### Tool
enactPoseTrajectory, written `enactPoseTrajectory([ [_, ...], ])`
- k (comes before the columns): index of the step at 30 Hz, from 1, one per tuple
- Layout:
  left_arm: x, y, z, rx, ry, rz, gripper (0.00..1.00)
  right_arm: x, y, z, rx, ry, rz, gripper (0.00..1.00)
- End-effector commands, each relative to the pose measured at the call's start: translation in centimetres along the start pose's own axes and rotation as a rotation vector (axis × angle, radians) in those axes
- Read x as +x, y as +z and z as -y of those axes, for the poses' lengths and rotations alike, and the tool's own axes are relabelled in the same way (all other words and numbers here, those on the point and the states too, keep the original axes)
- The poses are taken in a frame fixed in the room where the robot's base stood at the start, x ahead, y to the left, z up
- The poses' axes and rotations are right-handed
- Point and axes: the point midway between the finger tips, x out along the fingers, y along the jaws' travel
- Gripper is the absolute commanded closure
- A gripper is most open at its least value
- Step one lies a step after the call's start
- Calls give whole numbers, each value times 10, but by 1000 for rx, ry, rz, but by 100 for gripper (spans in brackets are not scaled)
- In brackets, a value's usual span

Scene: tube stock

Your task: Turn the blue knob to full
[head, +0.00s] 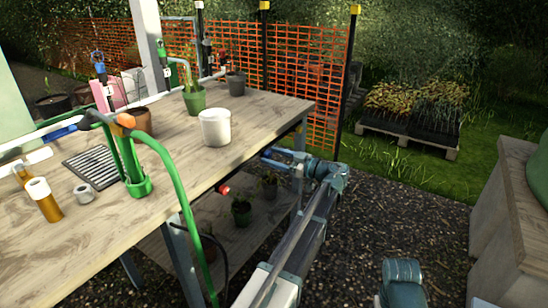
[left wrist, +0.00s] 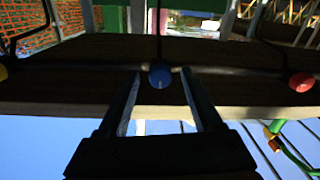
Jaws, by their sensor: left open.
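The blue knob (left wrist: 160,76) is a small round knob in the middle of the left wrist view, on the edge of the bench. My left gripper (left wrist: 160,73) is open, with one fingertip on each side of the knob and a visible gap on both sides. I cannot tell how far the knob sits between the fingers in depth, nor how far it is turned. In the head view my left gripper (head: 272,156) is at the bench's front edge, pointing left; the blue knob cannot be made out there.
A red knob (left wrist: 302,82) is right of the blue one and a yellow knob (left wrist: 3,70) left of it. The bench (head: 250,125) carries a white pot (head: 215,127), a green pot (head: 194,99) and tools. A green hose (head: 180,190) hangs over its front edge.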

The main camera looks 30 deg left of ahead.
Motion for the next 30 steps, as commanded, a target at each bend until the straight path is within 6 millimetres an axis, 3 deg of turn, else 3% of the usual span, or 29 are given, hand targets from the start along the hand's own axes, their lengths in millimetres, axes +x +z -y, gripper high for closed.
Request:
enactPoseTrajectory([
  [1,0,0,0,0,0,0,35,0,0,0,0,0,0,50],
  [12,0,0,0,0,-1,0,100,0,0,0,0,0,0,50],
  [22,0,0,0,23,-1,-1,100,0,0,0,0,0,0,50],
  [30,0,1,1,178,-1,-9,100,3,0,0,0,0,0,50],
])
